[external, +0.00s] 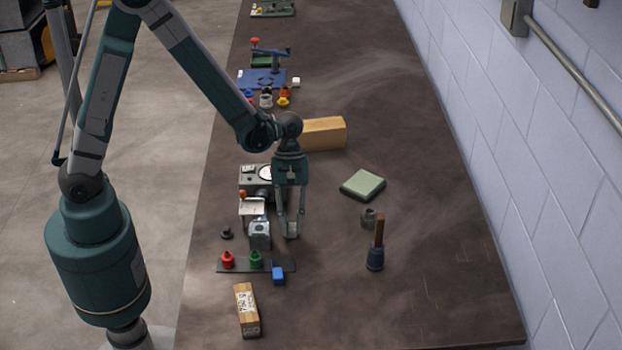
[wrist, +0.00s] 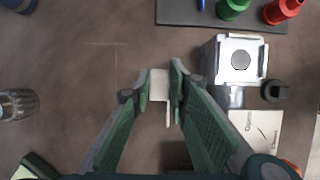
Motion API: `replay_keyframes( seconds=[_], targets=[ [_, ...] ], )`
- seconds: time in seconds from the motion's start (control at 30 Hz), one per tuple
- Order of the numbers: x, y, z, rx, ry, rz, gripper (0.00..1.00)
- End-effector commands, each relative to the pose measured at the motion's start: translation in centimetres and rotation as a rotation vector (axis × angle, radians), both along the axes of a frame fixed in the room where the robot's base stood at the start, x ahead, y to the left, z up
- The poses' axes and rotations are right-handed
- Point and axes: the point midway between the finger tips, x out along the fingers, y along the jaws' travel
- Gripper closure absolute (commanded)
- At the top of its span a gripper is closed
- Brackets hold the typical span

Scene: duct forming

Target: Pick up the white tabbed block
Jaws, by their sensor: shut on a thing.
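The white tabbed block (wrist: 160,84) sits between my fingertips in the wrist view, with a thin pale tab reaching down from it. In the external view the block (external: 292,229) is a small pale piece at the tips of my gripper (external: 290,226), largely covered by the fingers. My gripper (wrist: 161,88) is shut on the block, one finger on each side. I cannot tell whether the block touches the table or is lifted.
A metal block with a round hole (external: 260,235) stands close left of my gripper. A dark strip with red and green knobs (external: 238,266) and a blue block (external: 278,275) are in front.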

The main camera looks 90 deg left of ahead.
Motion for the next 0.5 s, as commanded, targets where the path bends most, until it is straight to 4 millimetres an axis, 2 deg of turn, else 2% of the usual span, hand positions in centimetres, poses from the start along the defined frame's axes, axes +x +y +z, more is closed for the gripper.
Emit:
replay_keyframes(
  seconds=[0.5],
  targets=[
    [-0.1,0.0,5.9,0.0,0.0,0.0,0.94]
  ],
)
